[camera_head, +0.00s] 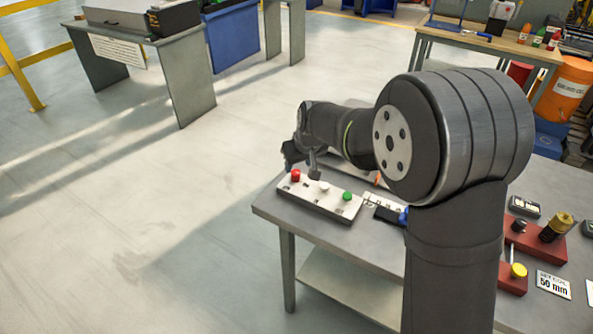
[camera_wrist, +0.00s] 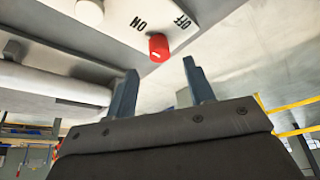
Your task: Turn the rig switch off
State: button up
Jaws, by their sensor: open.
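The rig switch is a red rotary knob (camera_head: 295,175) at the left end of a pale control panel (camera_head: 320,199) on the table. In the wrist view the red knob (camera_wrist: 158,47) sits beside the printed words ON and OFF. A small white mark on its face points roughly between them, and I cannot tell its setting. My gripper (camera_wrist: 158,85) is open, its two fingers apart, with the knob showing between and beyond the fingertips. I see no contact. In the head view my gripper (camera_head: 301,160) is just above the panel near the knob, partly hidden by my arm.
A white knob (camera_head: 324,187) and a green knob (camera_head: 347,196) sit on the same panel, to the right of the red one. A blue-handled item (camera_head: 403,216) lies to the right of the panel. Red blocks (camera_head: 534,240) stand farther right on the grey table (camera_head: 340,236).

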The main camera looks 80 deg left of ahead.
aim_at(296, 172)
jog(key=x, duration=0.5)
jog(key=c, duration=1)
